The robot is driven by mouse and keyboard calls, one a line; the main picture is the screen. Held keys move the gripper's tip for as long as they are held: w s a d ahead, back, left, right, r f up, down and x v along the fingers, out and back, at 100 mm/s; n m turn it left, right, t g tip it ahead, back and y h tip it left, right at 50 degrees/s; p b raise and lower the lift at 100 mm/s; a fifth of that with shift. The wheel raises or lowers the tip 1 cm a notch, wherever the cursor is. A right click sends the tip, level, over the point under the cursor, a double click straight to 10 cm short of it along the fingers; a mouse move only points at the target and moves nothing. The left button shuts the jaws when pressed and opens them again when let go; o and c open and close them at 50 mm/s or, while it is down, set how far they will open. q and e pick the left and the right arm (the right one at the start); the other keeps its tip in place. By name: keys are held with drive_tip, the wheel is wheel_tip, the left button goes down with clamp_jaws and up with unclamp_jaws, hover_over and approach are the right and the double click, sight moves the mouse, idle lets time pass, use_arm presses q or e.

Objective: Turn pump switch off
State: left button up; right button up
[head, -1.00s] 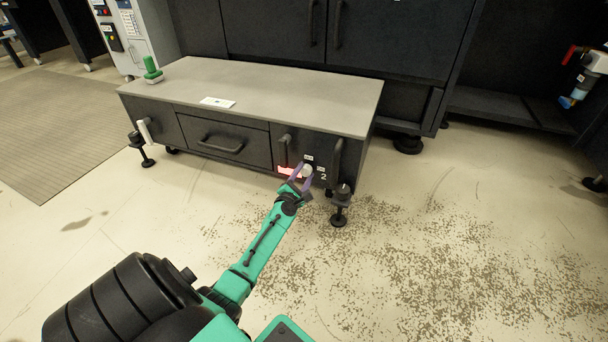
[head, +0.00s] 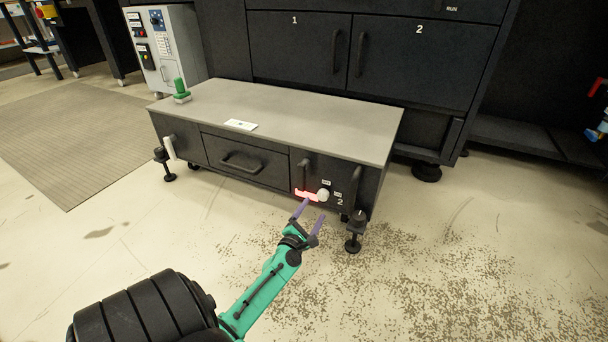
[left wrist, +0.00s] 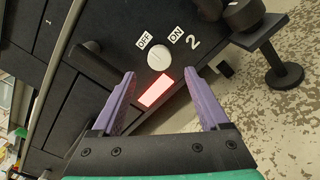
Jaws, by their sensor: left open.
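The pump switch is a round white knob (head: 323,195) on the dark front of the low cabinet, near the number 2. In the left wrist view the knob (left wrist: 159,57) sits between and below the OFF label (left wrist: 144,39) and the ON label (left wrist: 177,36). I cannot tell clearly which label it points to. A red indicator (head: 306,194) beside it is lit; it glows pale red in the left wrist view (left wrist: 155,91). My left gripper (head: 313,209) is open and empty, its purple fingers in front of the panel, apart from the knob. My right gripper is not in view.
The low cabinet (head: 300,113) has a grey top with a green-handled object (head: 181,91) on it. Black handles (head: 354,186) flank the switch. A black levelling foot (head: 354,232) stands at the cabinet's right corner. The floor in front is open.

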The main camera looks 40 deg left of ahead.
use_arm(q)
drive_tip(key=v, duration=0.7)
drive_tip(key=shift+s+d+p, duration=0.15)
drive_tip(key=shift+s+p, duration=0.15)
drive_tip(key=shift+p, duration=0.05)
